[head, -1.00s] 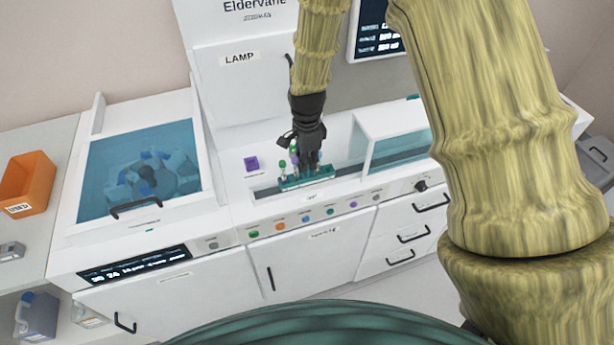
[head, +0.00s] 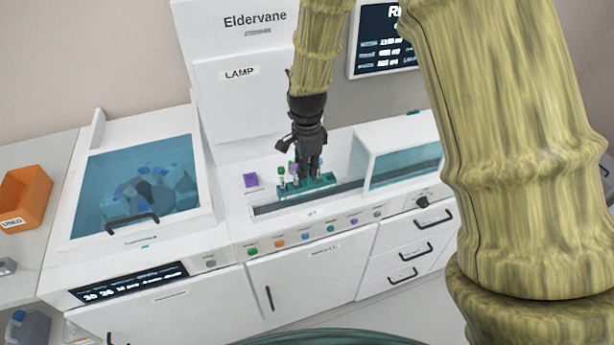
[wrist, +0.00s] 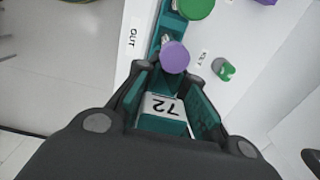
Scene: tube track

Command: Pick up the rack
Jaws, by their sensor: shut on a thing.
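The teal rack (head: 304,187) is at the track on the white analyzer's deck, in the middle of the head view. It holds several capped tubes, including a green-capped one (head: 281,171). My gripper (head: 308,174) points down over the rack's middle and right part. In the wrist view the rack (wrist: 168,54) runs away between my gripper's (wrist: 168,102) fingers, which are closed on its block labelled 72. A purple-capped tube (wrist: 175,56) and a green-capped tube (wrist: 198,8) stand just beyond. I cannot tell whether the rack still touches the track; my fingers hide part of it.
The dark track slot (head: 350,193) runs right toward a clear-windowed cover (head: 400,165). A blue-windowed lid (head: 140,180) is farther left, with an orange bin (head: 23,195) beyond. A small green button (wrist: 224,69) is beside the rack.

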